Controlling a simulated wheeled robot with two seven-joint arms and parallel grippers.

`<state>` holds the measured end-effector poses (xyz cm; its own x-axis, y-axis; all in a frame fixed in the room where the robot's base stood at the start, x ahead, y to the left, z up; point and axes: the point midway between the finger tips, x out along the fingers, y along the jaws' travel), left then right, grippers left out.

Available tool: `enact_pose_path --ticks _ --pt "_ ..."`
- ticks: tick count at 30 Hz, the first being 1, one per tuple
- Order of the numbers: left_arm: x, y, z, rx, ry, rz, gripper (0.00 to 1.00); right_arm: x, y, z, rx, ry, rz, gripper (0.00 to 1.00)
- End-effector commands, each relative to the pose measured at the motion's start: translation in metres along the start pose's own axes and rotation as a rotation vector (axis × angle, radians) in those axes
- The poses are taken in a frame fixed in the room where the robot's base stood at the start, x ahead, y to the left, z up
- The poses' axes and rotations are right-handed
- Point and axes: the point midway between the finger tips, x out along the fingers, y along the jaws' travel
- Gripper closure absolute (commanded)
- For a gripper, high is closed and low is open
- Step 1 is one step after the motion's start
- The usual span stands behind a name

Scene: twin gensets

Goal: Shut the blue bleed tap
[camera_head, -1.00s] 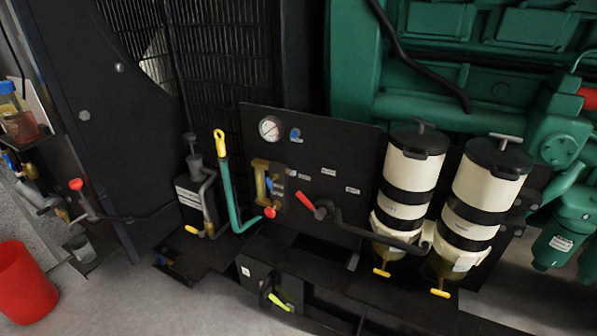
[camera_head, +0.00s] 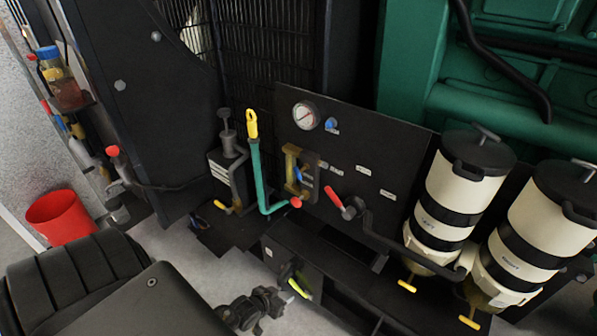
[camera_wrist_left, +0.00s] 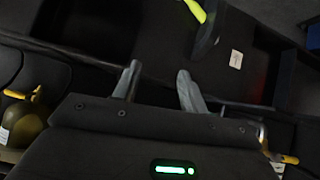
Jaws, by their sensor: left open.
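Several small blue parts show in the head view, and I cannot tell for certain which is the bleed tap. A blue knob (camera_head: 330,124) sits on the black panel (camera_head: 400,150), just right of the round gauge (camera_head: 306,115). A small blue part (camera_head: 297,175) shows at the brass fitting (camera_head: 291,168) lower on the panel. My left gripper (camera_head: 288,297) is low at the bottom, below the panel and apart from both blue parts. In the left wrist view, its two grey fingers (camera_wrist_left: 156,85) are spread and empty. My right gripper is out of view.
A yellow-green handle (camera_head: 298,282) is close to my left gripper, also at the top of the wrist view (camera_wrist_left: 195,10). A red-tipped lever (camera_head: 336,196) and two cream filters (camera_head: 455,190) are on the right. A red bucket (camera_head: 60,218) stands at left.

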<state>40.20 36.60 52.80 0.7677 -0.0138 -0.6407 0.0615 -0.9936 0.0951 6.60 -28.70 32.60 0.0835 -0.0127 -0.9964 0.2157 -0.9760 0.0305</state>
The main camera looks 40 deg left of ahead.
Motion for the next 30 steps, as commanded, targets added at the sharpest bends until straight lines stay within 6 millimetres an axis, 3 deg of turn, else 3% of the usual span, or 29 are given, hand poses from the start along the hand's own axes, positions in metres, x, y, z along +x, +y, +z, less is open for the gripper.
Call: enact_pose_path --ticks 1,3,6,10,13,18,23,30 --pt "-0.014 -0.012 -0.066 -0.008 0.12 -0.002 0.57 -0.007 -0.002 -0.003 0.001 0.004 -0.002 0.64" --pt "-0.037 -0.026 -0.141 -0.009 0.266 0.0 0.57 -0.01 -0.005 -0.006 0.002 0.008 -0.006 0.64" --pt "-0.08 -0.039 -0.228 0.012 0.439 0.003 0.57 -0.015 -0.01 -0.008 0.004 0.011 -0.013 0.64" --pt "-0.132 -0.045 -0.299 0.051 0.593 0.007 0.57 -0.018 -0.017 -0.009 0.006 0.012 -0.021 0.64" --pt "-0.159 -0.045 -0.328 0.077 0.661 0.009 0.57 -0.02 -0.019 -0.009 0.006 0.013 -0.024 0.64" --pt "-0.173 -0.044 -0.342 0.093 0.696 0.011 0.57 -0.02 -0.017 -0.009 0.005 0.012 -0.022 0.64" --pt "-0.168 -0.044 -0.347 0.092 0.698 0.011 0.57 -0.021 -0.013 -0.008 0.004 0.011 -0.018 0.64" --pt "-0.139 -0.043 -0.373 0.09 0.698 0.01 0.57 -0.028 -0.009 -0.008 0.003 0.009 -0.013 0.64"
